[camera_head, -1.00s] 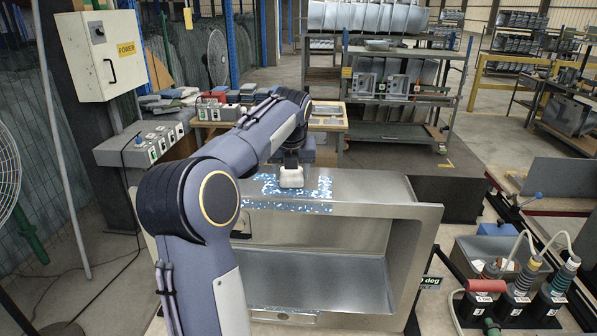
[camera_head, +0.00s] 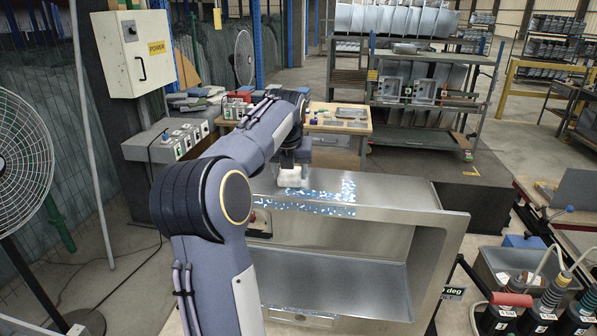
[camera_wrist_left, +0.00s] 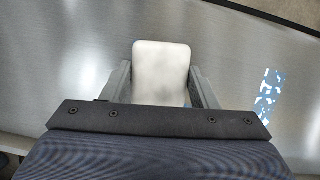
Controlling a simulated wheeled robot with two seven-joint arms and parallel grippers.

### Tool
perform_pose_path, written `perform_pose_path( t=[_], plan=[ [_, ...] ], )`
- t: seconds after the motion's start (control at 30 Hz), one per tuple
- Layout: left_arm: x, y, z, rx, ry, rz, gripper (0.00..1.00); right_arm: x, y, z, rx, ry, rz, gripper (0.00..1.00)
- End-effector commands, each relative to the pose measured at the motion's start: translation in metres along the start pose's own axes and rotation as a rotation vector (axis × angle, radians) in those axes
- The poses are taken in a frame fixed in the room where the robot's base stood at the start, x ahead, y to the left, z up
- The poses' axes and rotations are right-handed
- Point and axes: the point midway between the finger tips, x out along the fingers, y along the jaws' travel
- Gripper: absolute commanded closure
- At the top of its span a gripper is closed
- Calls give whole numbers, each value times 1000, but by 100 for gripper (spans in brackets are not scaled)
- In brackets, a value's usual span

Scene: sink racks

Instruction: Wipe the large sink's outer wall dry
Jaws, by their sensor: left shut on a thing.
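The large steel sink (camera_head: 375,191) lies on its side, its open basin facing me and its outer wall on top. Blue and white speckled wet patches (camera_head: 335,197) lie on that wall, in a band along the front and at the right; one patch also shows at the right in the left wrist view (camera_wrist_left: 268,92). My left gripper (camera_head: 292,168) is shut on a white block-like wiping pad (camera_head: 291,179), which it holds down at the wall, left of the patches. The pad fills the space between the fingers in the left wrist view (camera_wrist_left: 161,72). My right gripper is out of view.
A wooden workbench (camera_head: 345,128) stands behind the sink, and a rack of steel sinks (camera_head: 425,90) farther back. Bottles with hoses (camera_head: 540,315) and a grey bin (camera_head: 510,265) are at the right. A fan (camera_head: 20,160) and a power box (camera_head: 135,52) are at the left.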

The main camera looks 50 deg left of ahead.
Motion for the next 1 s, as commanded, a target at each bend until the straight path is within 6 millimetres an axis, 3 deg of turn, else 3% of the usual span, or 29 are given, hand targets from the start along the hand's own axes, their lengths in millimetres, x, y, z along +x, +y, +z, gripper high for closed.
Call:
perform_pose_path(
  t=[0.57, 0.77, 1.0],
  plan=[
    [2, 40, 4, -3, 5, 3, 68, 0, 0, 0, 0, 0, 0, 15],
    [3, 39, 3, 0, 4, 1, 68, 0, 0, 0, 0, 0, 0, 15],
    [2, 23, 2, 3, 4, 0, 68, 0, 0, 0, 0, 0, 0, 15]
  ],
)
